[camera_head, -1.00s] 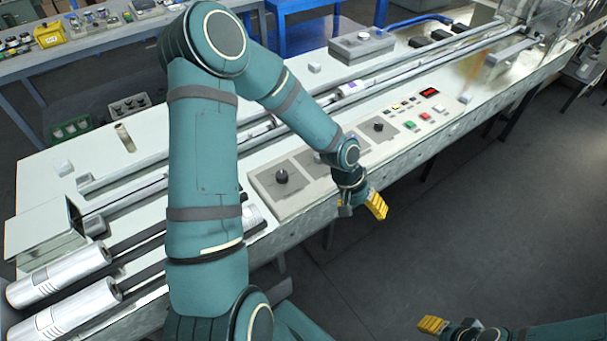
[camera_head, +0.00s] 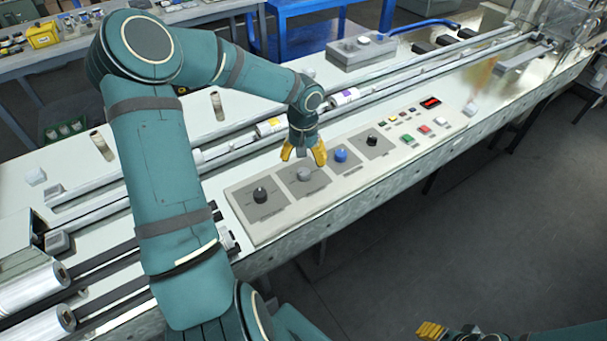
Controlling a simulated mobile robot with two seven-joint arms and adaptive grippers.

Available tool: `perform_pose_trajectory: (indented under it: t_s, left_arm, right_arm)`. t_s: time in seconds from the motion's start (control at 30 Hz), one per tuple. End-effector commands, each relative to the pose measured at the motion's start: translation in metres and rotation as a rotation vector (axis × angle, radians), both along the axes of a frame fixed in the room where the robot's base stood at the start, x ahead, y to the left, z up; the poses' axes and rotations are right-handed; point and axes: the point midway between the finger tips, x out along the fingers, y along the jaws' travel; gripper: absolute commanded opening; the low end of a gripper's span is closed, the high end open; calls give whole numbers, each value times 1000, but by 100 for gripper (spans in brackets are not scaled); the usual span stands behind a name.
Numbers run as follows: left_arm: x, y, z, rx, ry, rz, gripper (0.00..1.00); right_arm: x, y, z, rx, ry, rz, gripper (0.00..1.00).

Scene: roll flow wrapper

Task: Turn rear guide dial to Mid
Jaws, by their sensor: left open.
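A row of dials sits on the control panel (camera_head: 283,216) at the front of the machine: a black dial (camera_head: 260,195), a grey dial (camera_head: 304,175), a blue dial (camera_head: 341,156) and another black dial (camera_head: 372,140). The labels are too small to read, so I cannot tell which is the rear guide dial or its setting. My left gripper (camera_head: 303,157) points down with its yellow fingers spread, just above or around the grey dial; I cannot tell if it touches. My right gripper (camera_head: 431,330) shows only partly at the bottom edge, away from the panel.
Long rails and small wrapped rolls (camera_head: 344,97) run behind the panel. Film rolls (camera_head: 35,287) are at lower left. The floor in front is clear.

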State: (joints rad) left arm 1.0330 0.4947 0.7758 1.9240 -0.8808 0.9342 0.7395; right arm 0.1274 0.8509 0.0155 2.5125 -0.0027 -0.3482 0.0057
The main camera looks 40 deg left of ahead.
Motion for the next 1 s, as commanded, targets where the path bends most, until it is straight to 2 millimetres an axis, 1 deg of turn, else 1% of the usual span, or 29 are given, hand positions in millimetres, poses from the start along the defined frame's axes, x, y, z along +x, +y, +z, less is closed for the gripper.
perform_pose_trajectory:
  t_s: [0.03, 0.1, 0.2, 0.3, 0.47, 0.73, 0.77, 0.8, 0.87, 0.9, 0.97, 1.0]
  left_arm:
    - [-1, -1, -13, -5, 3, -1, 70]
    - [-1, -1, -25, -4, 3, -1, 70]
    - [-1, -1, -40, -3, 2, -1, 70]
    - [0, -1, -50, -2, 1, -1, 70]
    - [0, 0, -58, -1, 0, -2, 70]
    - [0, 0, -58, 0, 0, -1, 70]
    - [0, 0, -58, 0, 0, -1, 71]
    - [0, 0, -58, 0, 0, -1, 57]
    - [0, 0, -58, 0, 0, -1, 36]
    - [0, 0, -58, 0, 1, -1, 22]
    - [0, 0, -58, 0, 1, -1, 1]
    - [0, 0, -58, 0, 1, -1, 0]
  right_arm:
    - [0, 0, -4, 0, -1, 0, 47]
    - [1, 0, -7, 0, -3, 0, 47]
    - [2, 0, -11, -1, -5, -1, 47]
    - [2, 0, -13, -1, -6, -1, 47]
    - [3, 0, -14, -1, -7, -2, 47]
    - [3, 0, -14, -1, -8, -2, 47]
    - [3, 0, -14, -1, -8, -2, 47]
    - [3, 0, -14, -1, -8, -2, 47]
    - [3, 0, -14, -1, -8, -2, 47]
    - [3, 0, -14, -1, -8, -2, 47]
    - [3, 0, -14, -1, -8, -2, 47]
    - [3, 0, -14, -1, -8, -2, 47]
